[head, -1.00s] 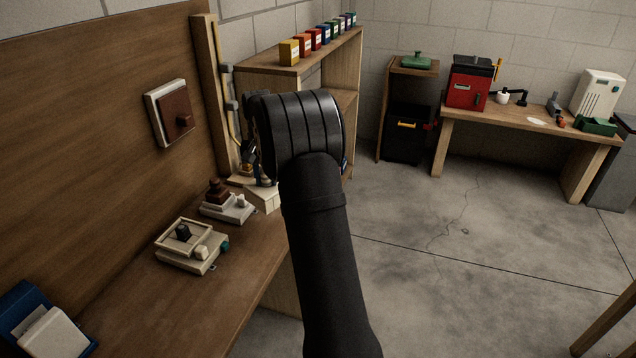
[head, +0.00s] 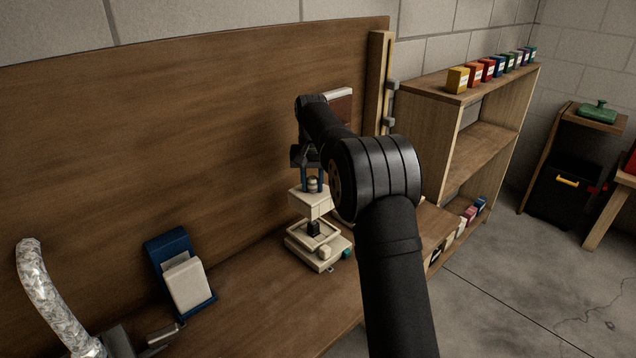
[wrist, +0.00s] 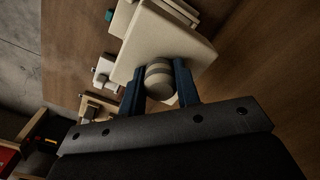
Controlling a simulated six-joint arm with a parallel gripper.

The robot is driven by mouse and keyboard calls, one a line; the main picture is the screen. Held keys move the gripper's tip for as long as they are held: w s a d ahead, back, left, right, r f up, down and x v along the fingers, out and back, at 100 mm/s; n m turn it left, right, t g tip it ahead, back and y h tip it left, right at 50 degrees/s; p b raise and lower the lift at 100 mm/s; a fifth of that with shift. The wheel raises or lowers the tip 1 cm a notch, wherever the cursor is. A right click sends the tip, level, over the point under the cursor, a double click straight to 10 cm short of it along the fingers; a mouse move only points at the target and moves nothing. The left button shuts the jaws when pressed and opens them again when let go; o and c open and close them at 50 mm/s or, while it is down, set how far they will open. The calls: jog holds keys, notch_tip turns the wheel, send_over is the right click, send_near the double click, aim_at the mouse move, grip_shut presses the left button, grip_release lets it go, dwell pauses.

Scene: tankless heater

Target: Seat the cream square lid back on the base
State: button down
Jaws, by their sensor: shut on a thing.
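My gripper (head: 313,180) is shut on the round grey-banded knob (wrist: 159,80) of the cream square lid (head: 306,202). The blue fingers stand on either side of the knob in the wrist view, and the lid (wrist: 160,42) spreads beyond them. In the head view the lid hangs above the cream base (head: 318,263), with a gap between them. The base sits on the bench and has a raised square rim around a dark block (head: 314,228), a small cream knob and a teal side knob. In the wrist view the lid hides much of the base.
A blue holder with a cream block (head: 188,283) stands left on the wooden bench (head: 260,310). A silver hose (head: 50,300) is at far left. The wooden back panel (head: 180,150) rises close behind. My arm hides part of the bench right of the base.

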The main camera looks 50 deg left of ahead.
aim_at(313, 197)
jog(key=shift+f, duration=2.5)
jog(key=shift+f, duration=0.1)
jog(key=shift+f, duration=1.6)
jog(key=shift+f, duration=0.9)
dwell(0.3)
jog(key=c, duration=1)
grip_release()
